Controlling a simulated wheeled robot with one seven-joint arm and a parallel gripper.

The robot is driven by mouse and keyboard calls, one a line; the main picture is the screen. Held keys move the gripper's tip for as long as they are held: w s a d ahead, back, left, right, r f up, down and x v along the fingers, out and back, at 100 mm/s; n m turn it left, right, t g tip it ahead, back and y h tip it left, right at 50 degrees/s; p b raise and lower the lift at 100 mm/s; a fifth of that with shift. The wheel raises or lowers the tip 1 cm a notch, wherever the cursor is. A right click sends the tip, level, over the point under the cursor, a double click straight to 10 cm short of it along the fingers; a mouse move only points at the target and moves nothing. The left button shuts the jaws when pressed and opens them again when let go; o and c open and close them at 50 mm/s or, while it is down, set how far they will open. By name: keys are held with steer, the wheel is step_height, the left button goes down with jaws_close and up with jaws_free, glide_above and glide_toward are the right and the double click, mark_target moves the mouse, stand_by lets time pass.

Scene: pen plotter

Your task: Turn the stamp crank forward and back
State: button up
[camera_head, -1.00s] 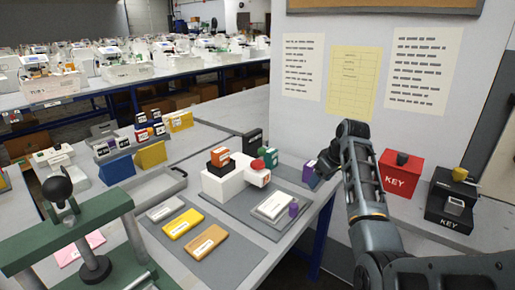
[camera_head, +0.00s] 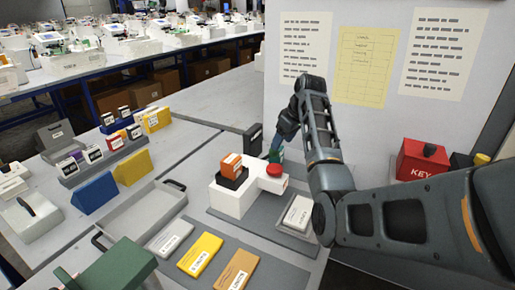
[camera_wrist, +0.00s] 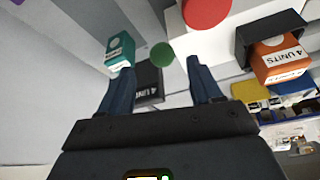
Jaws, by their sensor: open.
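A white machine (camera_head: 236,198) stands on a grey mat. It carries an orange block (camera_head: 231,166) in a black holder and a red round cap (camera_head: 267,170). In the wrist view the red cap (camera_wrist: 207,10) is at the top and the orange block (camera_wrist: 278,60) at the right. A small round green knob (camera_wrist: 162,56), possibly the crank's handle, shows between the fingertips; contact cannot be told. The crank's arm is not clearly visible. My gripper (camera_wrist: 158,68) is open. In the head view it is behind the machine, its fingers partly hidden.
A teal block (camera_wrist: 120,52) and a black holder (camera_wrist: 149,82) are close to the fingers. A white pad (camera_head: 297,213) lies right of the machine. Yellow (camera_head: 201,254) and other flat blocks lie in front. A red KEY box (camera_head: 424,160) stands at right.

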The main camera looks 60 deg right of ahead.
mark_target(274, 153)
steer(key=x, duration=0.5)
steer(key=p+x, duration=0.1)
steer(key=x, duration=0.2)
steer(key=shift+w+r, duration=0.1)
steer(key=shift+w, duration=0.25)
steer(key=shift+c, duration=0.3)
jaws_close()
